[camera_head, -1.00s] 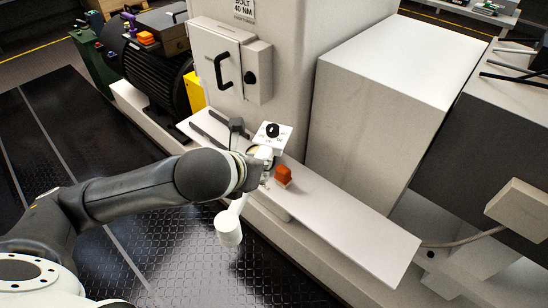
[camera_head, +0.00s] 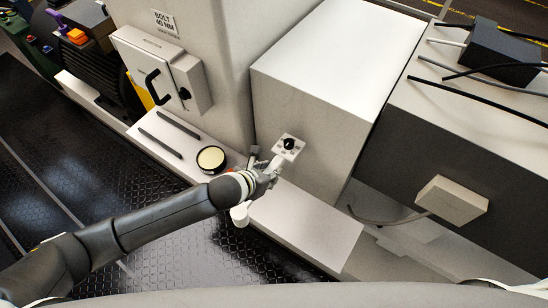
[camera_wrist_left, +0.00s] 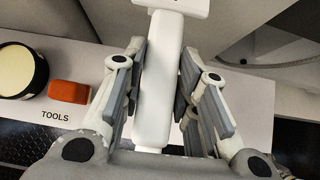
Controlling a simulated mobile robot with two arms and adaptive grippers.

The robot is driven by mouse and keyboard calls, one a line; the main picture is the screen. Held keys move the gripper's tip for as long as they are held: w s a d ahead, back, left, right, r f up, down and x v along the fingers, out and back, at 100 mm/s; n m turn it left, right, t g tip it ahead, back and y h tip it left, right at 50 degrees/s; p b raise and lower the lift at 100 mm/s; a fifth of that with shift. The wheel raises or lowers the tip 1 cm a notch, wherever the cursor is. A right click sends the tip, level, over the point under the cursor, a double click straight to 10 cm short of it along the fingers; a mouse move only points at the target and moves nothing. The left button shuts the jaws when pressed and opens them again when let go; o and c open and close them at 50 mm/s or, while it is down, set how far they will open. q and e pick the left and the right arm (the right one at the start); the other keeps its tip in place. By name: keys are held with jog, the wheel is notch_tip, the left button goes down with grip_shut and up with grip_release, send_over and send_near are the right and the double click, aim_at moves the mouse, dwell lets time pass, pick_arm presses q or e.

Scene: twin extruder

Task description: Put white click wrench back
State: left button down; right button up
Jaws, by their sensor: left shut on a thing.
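My left gripper (camera_head: 268,172) is shut on the white click wrench (camera_head: 289,147) and holds it over the right part of the tool shelf (camera_head: 310,225). The wrench's square white head with a black knob points up and away. Its white cylindrical butt (camera_head: 240,214) shows below my wrist, at the shelf's front edge. In the left wrist view, both fingers (camera_wrist_left: 165,90) flank the white wrench shaft (camera_wrist_left: 161,60); its head is cut off at the top. The shelf (camera_wrist_left: 85,55) there bears the word TOOLS. My right gripper is not in view.
A round black tin with a cream top (camera_head: 211,159) and an orange block (camera_wrist_left: 69,91) sit on the shelf left of my gripper. Two dark bars (camera_head: 160,143) lie further left. A large white cabinet (camera_head: 310,110) stands close behind the wrench head. The shelf's right end is bare.

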pick_arm(q)
jog(key=shift+d, duration=0.1)
jog(key=shift+s+a+r, duration=0.1)
jog(key=shift+a, duration=0.1)
notch_tip(320, 180, down, 9)
jog(key=b, duration=0.5)
jog(key=shift+d+f+b, duration=0.1)
jog(key=shift+f+b, duration=0.4)
jog(key=shift+b, duration=0.05)
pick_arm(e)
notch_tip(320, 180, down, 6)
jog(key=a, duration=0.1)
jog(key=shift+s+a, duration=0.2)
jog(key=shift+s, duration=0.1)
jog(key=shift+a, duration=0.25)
pick_arm(q)
jog(key=shift+f+b, duration=0.65)
jog(key=shift+f, duration=0.5)
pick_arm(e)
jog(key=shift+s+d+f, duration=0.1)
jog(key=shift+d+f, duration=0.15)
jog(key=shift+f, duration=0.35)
